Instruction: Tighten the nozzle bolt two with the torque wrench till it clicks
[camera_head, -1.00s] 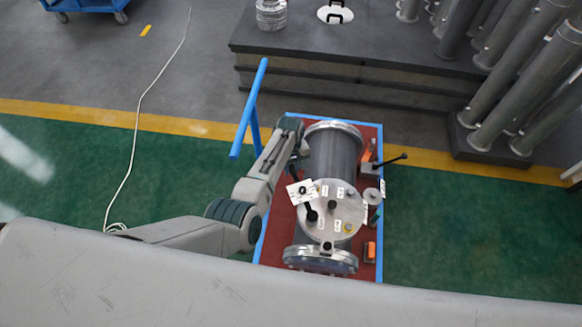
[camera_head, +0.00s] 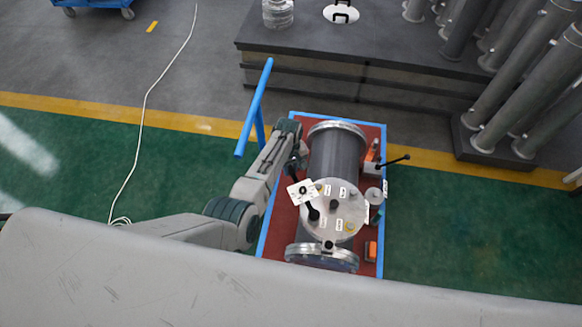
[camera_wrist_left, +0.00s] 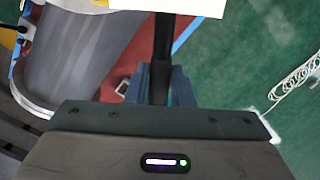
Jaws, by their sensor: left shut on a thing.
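The shell (camera_head: 335,155) is a grey cylinder lying on a red cart. A round metal nozzle cover (camera_head: 343,217) with small white labels and several bolts sits on its near part. My left gripper (camera_head: 296,163) is at the left side of the shell, shut on a black bar that looks like the torque wrench (camera_head: 313,212). The wrench's black end lies over the cover's left edge; whether it sits on a bolt I cannot tell. A white card (camera_head: 296,194) hides part of it. The bar (camera_wrist_left: 163,45) shows between the fingers (camera_wrist_left: 156,84) in the left wrist view. Label text is unreadable. My right gripper is not in view.
The red cart (camera_head: 283,222) has a blue rim and a blue handle (camera_head: 256,110). Orange and black parts, and a black lever (camera_head: 394,161), stand along its right side. A dark platform with grey pipes (camera_head: 530,85) is behind.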

